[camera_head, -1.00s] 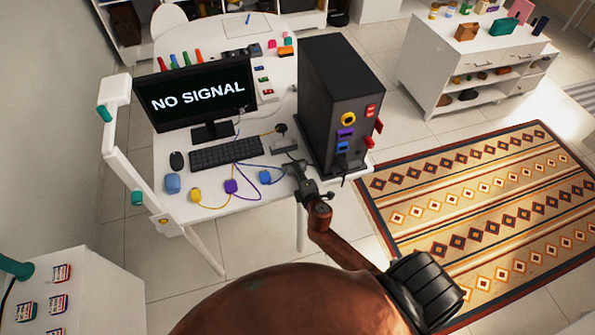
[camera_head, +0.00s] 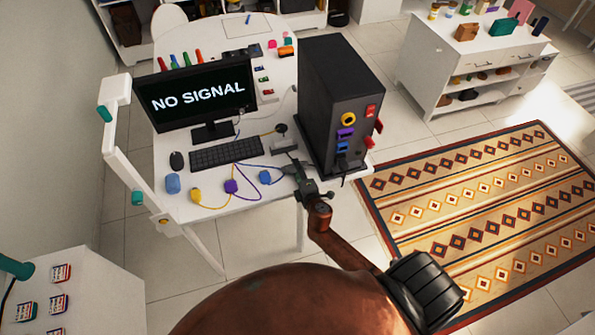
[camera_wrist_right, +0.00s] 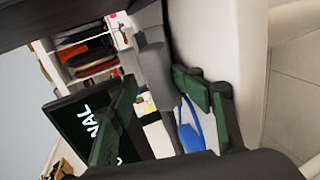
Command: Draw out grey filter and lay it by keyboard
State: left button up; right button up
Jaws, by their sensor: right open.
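A small grey block (camera_head: 285,145) with a black plug at its end stands on the white desk, left of the black computer tower (camera_head: 342,95); it may be the grey filter. The black keyboard (camera_head: 227,153) lies left of it, in front of the monitor. My right gripper (camera_head: 298,168) is open at the desk's front edge, just in front of the grey block. In the right wrist view, a grey piece (camera_wrist_right: 155,55) shows between and beyond the spread fingers; contact cannot be told. My left gripper is not in view.
Yellow, purple and blue cabled plugs lie along the desk front, with the purple one (camera_head: 231,187) in the middle. The monitor (camera_head: 203,92) stands behind. A white post (camera_head: 125,150) rises at the left.

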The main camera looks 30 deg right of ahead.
jog(key=shift+s+f, duration=0.15)
jog(key=shift+f, duration=0.1)
jog(key=shift+s+a+r+p, duration=0.15)
jog(key=shift+s+r+p, duration=0.45)
jog(key=shift+r+p, duration=0.45)
jog(key=shift+s+a+r+p, duration=0.15)
jog(key=shift+s+r+p, duration=0.4)
jog(key=shift+r+p, duration=0.55)
jog(key=shift+s+a+r+p, duration=0.15)
jog(key=shift+s+r+p, duration=0.45)
jog(key=shift+r+p, duration=0.45)
jog(key=shift+d, duration=0.1)
